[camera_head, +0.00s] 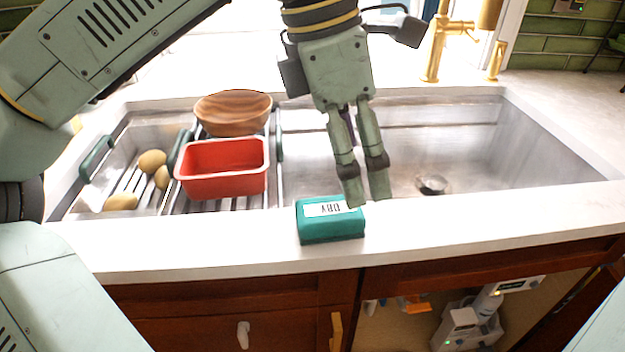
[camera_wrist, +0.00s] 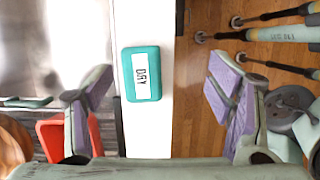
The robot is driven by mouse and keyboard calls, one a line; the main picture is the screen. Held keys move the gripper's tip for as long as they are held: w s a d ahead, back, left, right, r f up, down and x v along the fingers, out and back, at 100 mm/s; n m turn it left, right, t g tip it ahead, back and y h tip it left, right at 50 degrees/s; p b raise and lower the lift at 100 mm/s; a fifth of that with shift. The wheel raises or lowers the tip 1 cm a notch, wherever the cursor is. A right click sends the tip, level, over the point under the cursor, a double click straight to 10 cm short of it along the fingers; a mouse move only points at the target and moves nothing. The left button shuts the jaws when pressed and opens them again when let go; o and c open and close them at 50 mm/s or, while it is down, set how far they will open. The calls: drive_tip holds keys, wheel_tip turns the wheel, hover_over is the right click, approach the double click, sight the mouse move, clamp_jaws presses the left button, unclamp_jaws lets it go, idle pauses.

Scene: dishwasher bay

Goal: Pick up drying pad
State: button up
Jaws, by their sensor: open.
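The drying pad (camera_head: 331,227) is a teal block with a white label reading "DRY". It lies on the white counter edge in front of the sink. In the wrist view the pad (camera_wrist: 141,74) sits between the two spread fingers, ahead of them and nearer the left one. My gripper (camera_head: 366,200) is open and empty. It points down above and just behind the pad in the head view, its fingertips overlapping the pad's right upper side in the picture. Whether the fingers touch the pad cannot be told.
The sink basin (camera_head: 450,150) lies behind the pad. A red tub (camera_head: 222,188) and a wooden bowl (camera_head: 233,113) stand on a rack at its left, beside several yellowish potatoes (camera_head: 152,161). A gold faucet (camera_head: 436,50) stands behind. The front counter strip (camera_head: 200,245) is otherwise clear.

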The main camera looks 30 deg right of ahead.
drive_tip(key=w+a+t+y, duration=0.1)
drive_tip(key=w+a+y, duration=0.1)
drive_tip(key=w, duration=0.1)
hover_over(318, 209)
drive_tip(key=shift+n+y, duration=0.3)
drive_tip(key=shift+n, duration=0.1)
wheel_tip(318, 209, down, 5)
drive_tip(key=shift+s+r, duration=0.15)
drive_tip(key=shift+f+p, duration=0.75)
drive_tip(key=shift+f, duration=2.35)
drive_tip(key=c, duration=1.2)
